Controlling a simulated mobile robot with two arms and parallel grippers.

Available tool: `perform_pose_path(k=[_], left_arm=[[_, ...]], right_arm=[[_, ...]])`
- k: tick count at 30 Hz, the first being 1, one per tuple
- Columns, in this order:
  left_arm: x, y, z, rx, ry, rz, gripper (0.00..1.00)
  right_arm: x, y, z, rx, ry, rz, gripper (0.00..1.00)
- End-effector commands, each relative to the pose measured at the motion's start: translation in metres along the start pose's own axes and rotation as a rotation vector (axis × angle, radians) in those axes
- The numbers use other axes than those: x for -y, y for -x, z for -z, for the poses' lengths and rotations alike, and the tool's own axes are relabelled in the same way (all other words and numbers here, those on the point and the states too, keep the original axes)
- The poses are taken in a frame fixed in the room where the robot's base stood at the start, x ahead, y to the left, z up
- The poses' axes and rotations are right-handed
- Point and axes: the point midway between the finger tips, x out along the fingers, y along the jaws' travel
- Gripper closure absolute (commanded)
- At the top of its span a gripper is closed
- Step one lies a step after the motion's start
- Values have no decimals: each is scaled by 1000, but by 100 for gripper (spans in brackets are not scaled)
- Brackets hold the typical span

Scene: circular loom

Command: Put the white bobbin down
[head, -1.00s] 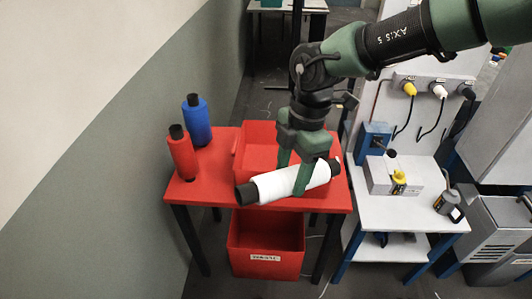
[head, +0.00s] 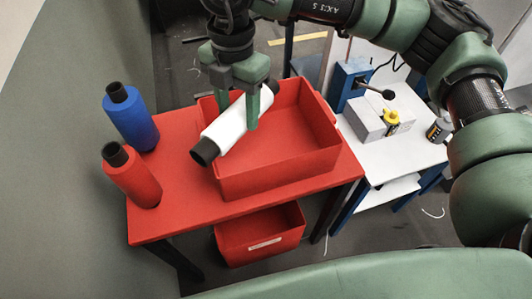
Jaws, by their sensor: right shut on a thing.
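The white bobbin (head: 233,124) has black ends and is held tilted by my right gripper (head: 238,116), whose fingers are shut around its middle. It hangs over the left part of the red bin (head: 275,180) on the red table (head: 290,198). Its near black end overhangs the bin's left wall; I cannot tell whether it touches the rim. My left gripper is not in view.
A blue bobbin (head: 131,119) and a red bobbin (head: 133,178) stand upright at the table's left side. Another red bin (head: 260,234) sits below the table. A white side table (head: 395,160) with a grey block (head: 378,118) stands at right. The front left tabletop is clear.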

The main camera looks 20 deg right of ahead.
Motion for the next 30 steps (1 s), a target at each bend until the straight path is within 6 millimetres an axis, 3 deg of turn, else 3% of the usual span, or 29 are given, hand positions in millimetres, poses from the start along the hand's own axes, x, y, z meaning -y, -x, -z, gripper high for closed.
perform_pose_path(k=[1,4,9,14,24,30], left_arm=[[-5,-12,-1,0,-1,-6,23],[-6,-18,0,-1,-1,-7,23],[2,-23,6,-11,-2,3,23],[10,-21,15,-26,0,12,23],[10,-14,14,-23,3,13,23],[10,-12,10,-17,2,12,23]], right_arm=[[4,-10,-19,-3,-57,-1,99],[13,-12,-52,13,-158,-3,99],[25,-14,-83,27,-261,-6,99],[28,-36,-89,29,-281,-4,99],[28,-126,-92,29,-277,-3,99],[26,-161,-93,29,-277,-8,99]])
